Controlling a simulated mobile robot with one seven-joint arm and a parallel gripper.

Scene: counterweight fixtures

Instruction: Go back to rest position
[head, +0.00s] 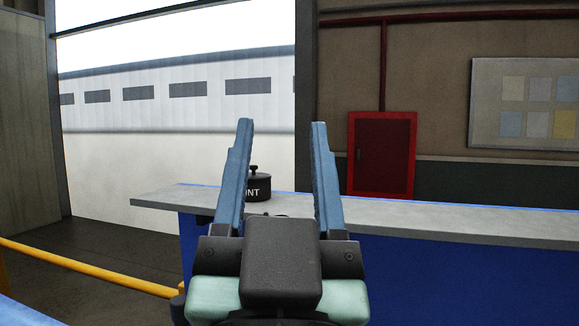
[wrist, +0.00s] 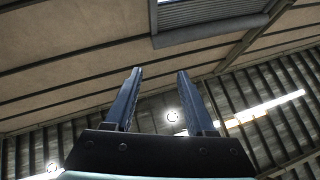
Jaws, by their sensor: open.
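My gripper (head: 281,124) is raised in the middle of the head view, its two blue fingers pointing up and spread apart. Nothing is between the fingers. In the wrist view my gripper (wrist: 158,72) is also open and empty, against the ceiling. A black round weight (head: 258,187) with a knob on top and white lettering stands upright on the grey counter (head: 450,220). It appears behind the fingers, apart from them, and the left finger hides part of it and its lettering.
The counter has a blue front and runs to the right, its top otherwise looking clear. A yellow rail (head: 90,268) is at the lower left. A red cabinet (head: 383,155) and a board with coloured sheets (head: 524,104) are on the back wall. A large opening is at the left.

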